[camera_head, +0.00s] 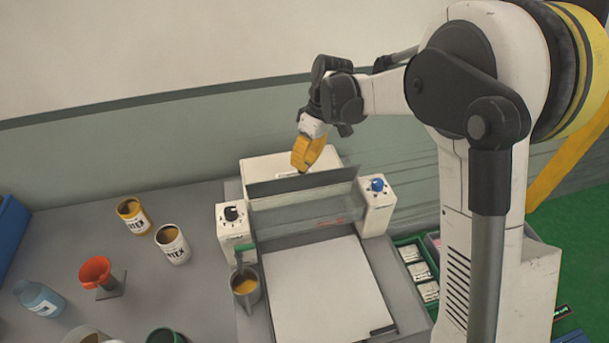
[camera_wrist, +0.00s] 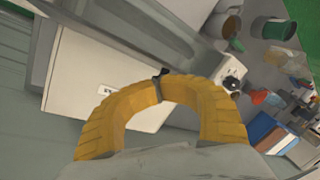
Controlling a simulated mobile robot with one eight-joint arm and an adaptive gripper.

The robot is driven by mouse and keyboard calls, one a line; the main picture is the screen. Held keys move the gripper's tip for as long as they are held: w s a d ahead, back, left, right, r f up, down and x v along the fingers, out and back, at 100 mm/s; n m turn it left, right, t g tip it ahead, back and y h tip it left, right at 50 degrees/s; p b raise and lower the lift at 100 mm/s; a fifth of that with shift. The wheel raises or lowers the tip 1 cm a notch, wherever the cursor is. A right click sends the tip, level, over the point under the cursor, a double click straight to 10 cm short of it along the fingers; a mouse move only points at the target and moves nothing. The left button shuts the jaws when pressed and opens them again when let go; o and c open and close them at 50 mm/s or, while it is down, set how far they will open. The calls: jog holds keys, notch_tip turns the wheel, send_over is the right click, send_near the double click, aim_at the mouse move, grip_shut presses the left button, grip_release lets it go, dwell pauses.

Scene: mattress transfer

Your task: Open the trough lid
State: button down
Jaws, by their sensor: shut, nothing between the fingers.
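The machine has a white rear housing (camera_head: 262,168) with a small label, which also shows in the wrist view (camera_wrist: 72,72). A long dark grey panel (camera_head: 318,181) stands tilted along the housing's front, above a clear panel (camera_head: 305,212). I cannot tell for certain which of these parts is the trough lid. My gripper (camera_head: 301,169) has yellow fingers and points down over the rear housing, just behind the grey panel. In the wrist view its fingers arch together and meet at the tips (camera_wrist: 160,78), over the white housing. They are shut and empty; whether the tips touch the housing is unclear.
White knob boxes flank the machine, with a black knob (camera_head: 231,213) and a blue knob (camera_head: 377,185). A flat white bed (camera_head: 325,290) lies in front. A cup of yellow liquid (camera_head: 245,287) stands at its left. Cans, an orange funnel (camera_head: 96,271) and a bottle (camera_head: 38,299) occupy the left table.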

jog(key=shift+w+a+f+g+h+b, duration=0.1)
jog(key=shift+w+f+g+h+b, duration=0.1)
jog(key=shift+w+g, duration=0.5)
jog(key=shift+w+a+f+g+h+b, duration=0.1)
jog(key=shift+w+f+g, duration=0.05)
jog(key=shift+w+g, duration=0.55)
jog(key=shift+s, duration=0.15)
jog(key=c, duration=1.2)
grip_release()
jog(key=shift+d, duration=0.2)
jog(key=shift+c, duration=0.2)
jog(key=v, duration=1.2)
jog(key=shift+w+a, duration=0.2)
jog(key=shift+a, duration=0.05)
